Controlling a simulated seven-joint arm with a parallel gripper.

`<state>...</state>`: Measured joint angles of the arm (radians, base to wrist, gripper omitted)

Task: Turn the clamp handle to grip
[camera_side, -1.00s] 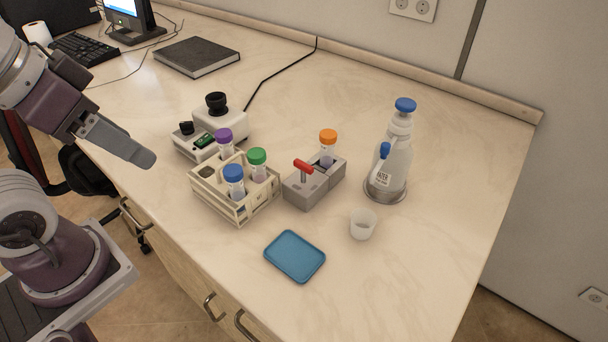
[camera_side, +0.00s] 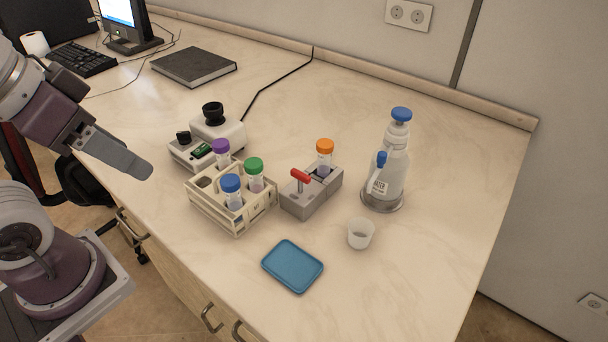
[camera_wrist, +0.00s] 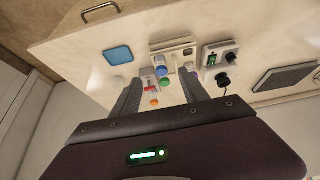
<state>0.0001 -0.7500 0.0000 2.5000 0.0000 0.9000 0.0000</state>
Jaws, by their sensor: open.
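The clamp is a grey block (camera_side: 312,198) on the bench with a red T-shaped handle (camera_side: 300,176) standing up at its left part. An orange-capped tube (camera_side: 324,158) stands in the block behind the handle. In the wrist view the red handle (camera_wrist: 150,90) and the orange cap (camera_wrist: 155,102) show small between my fingers. My gripper (camera_side: 146,172) is at the left above the bench edge, well apart from the clamp. In the wrist view my gripper (camera_wrist: 163,88) has its two fingers spread, with nothing held between them.
A tube rack (camera_side: 232,212) with purple, green and blue caps stands left of the clamp. A vortex mixer (camera_side: 218,130) is behind it. A wash bottle (camera_side: 390,165), a small cup (camera_side: 361,234) and a blue tray (camera_side: 292,266) are around the clamp.

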